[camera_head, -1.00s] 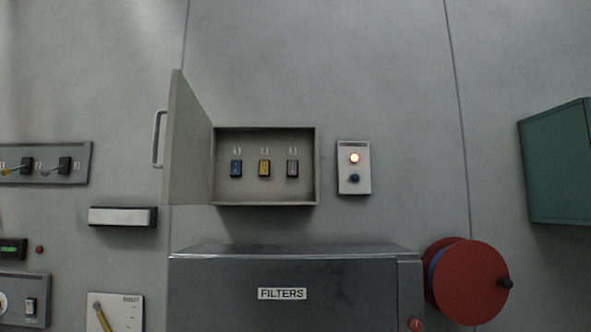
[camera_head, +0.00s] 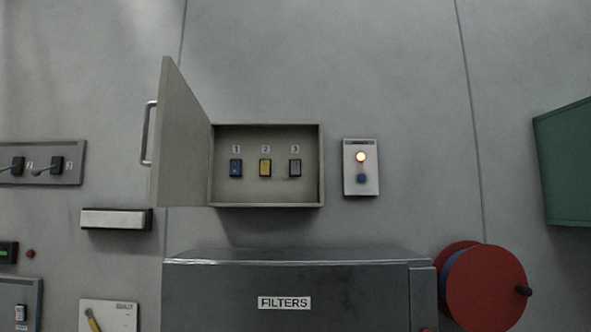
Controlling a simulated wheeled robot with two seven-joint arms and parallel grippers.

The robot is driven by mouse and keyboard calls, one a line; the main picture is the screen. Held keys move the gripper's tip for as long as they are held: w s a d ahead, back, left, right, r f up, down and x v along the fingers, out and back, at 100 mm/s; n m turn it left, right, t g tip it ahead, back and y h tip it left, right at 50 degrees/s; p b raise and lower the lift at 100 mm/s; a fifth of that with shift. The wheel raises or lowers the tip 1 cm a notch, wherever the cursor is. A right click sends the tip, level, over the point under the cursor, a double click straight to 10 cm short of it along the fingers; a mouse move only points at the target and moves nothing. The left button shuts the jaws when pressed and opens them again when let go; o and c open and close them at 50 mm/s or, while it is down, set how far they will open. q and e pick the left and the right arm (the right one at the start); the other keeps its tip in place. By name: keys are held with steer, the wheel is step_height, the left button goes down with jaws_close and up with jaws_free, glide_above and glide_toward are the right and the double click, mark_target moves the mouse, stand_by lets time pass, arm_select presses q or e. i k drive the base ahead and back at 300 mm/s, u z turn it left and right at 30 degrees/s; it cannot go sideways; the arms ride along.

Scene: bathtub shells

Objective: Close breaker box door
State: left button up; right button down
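The breaker box (camera_head: 315,165) is mounted on the grey wall in the middle of the head view. Its door (camera_head: 181,140) is hinged on the left side and stands wide open, swung out toward me. A metal handle (camera_head: 147,133) is on the door's outer face, at the left. Neither of my grippers is in view.
A grey metal cabinet labelled FILTERS (camera_head: 350,290) juts out below the box. A red reel (camera_head: 488,290) is at its right. A panel with a lit lamp (camera_head: 361,180) is right of the box. A green box (camera_head: 567,165) is far right. Switch panels (camera_head: 75,150) are at left.

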mark_target(179, 164)
steer(key=k, duration=1.35)
steer(key=u, duration=0.55)
steer(key=i, duration=0.55)
steer(key=u, duration=0.75)
steer(key=i, duration=0.9)
steer(key=z, duration=0.65)
steer(key=i, duration=0.6)
steer(key=z, duration=0.65)
